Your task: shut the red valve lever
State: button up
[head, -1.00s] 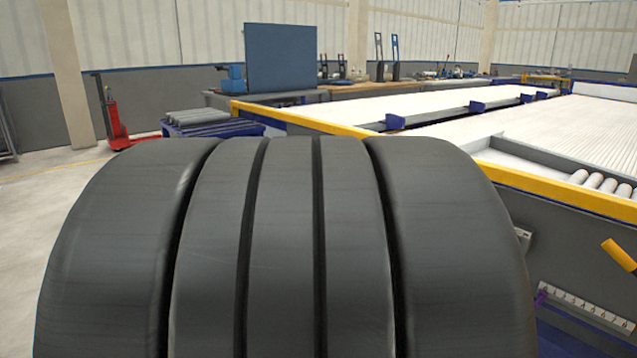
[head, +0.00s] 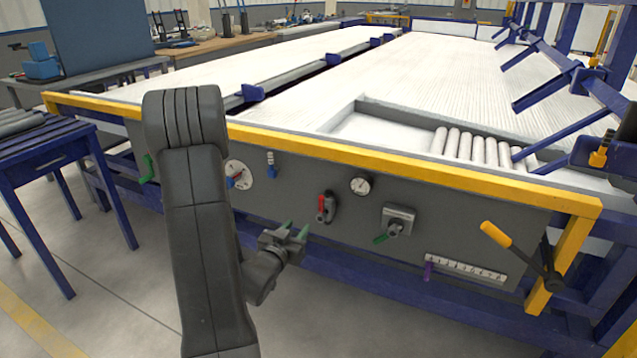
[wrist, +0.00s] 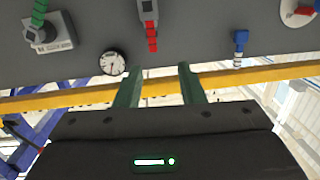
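The red valve lever (head: 321,205) is on the grey front panel, left of the round gauge, with its red handle upright on a dark mount. It also shows in the wrist view (wrist: 152,38), beyond the fingertips, where the picture is upside down. My gripper (head: 293,231) is in front of the panel, a little left of and below the lever in the head view. Its two green fingers stand apart with nothing between them; they also show in the wrist view (wrist: 160,72). They appear clear of the lever.
A round gauge (head: 360,186) and a green-handled valve (head: 397,221) are right of the lever. A blue switch (head: 271,164) and a dial with a red and blue pointer (head: 238,175) are left. A yellow rail (head: 350,157) runs above. A yellow-handled lever (head: 497,236) sticks out at the right.

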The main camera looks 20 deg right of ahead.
aim_at(320, 200)
jog(key=shift+m+h, duration=0.3)
jog(key=shift+h, duration=0.4)
jog(key=x, duration=0.7)
jog(key=b+x, duration=0.1)
jog(key=x, duration=0.7)
jog(key=shift+s+d+r, duration=0.15)
jog(key=shift+s+d, duration=0.1)
grip_shut()
